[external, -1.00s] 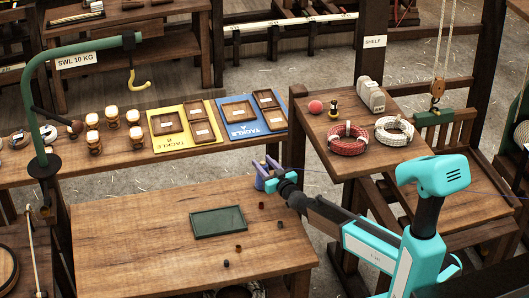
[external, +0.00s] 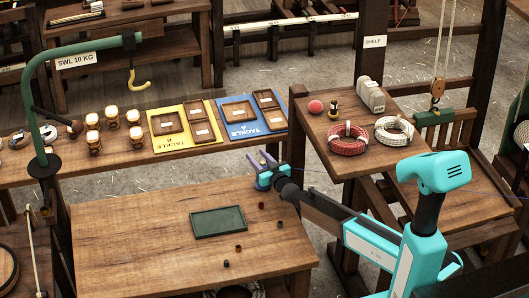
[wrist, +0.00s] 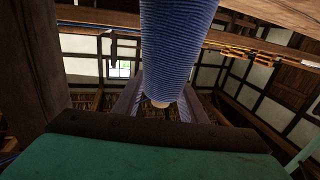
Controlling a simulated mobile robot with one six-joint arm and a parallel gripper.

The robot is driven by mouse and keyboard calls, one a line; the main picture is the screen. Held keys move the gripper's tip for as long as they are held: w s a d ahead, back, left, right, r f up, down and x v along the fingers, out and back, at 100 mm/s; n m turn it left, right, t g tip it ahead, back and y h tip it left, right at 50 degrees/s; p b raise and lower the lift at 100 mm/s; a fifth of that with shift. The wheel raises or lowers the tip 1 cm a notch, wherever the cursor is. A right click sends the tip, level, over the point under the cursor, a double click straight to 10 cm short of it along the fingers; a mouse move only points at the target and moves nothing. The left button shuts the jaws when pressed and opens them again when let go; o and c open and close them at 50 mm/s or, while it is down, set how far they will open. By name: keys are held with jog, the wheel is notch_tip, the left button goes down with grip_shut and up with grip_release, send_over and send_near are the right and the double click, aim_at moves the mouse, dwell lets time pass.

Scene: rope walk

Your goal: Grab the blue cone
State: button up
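A blue ribbed cone (wrist: 176,45) fills the top middle of the wrist view, with a pale tan tip at its lower end. My gripper (wrist: 160,103) shows there as two purple fingers, spread apart, with the cone's tip overlapping the space between them. Whether the fingers touch it cannot be told. In the external view my gripper (external: 268,160) is raised near the back right corner of the front table, fingers pointing up and open. I cannot make out the blue cone in the external view.
The front table (external: 130,240) holds a green tray (external: 218,222) and several small dark pieces. At right, a shelf (external: 325,130) bears a red ball (external: 316,107), a red coil (external: 347,140) and a white coil (external: 394,131). A blue tackle mat (external: 262,127) lies behind my gripper.

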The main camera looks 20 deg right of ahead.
jog(key=shift+c, duration=0.5)
grip_shut()
jog(key=shift+r, duration=0.2)
jog(key=s+d+r+b, duration=0.1)
jog(key=s+d+r, duration=0.1)
jog(key=s, duration=0.5)
jog(key=s+d+r+b, duration=0.1)
jog(key=s+d+r, duration=0.1)
jog(key=s, duration=0.6)
jog(key=shift+d+r, duration=0.3)
jog(key=shift+d, duration=0.1)
jog(key=shift+s, duration=0.1)
dwell(0.3)
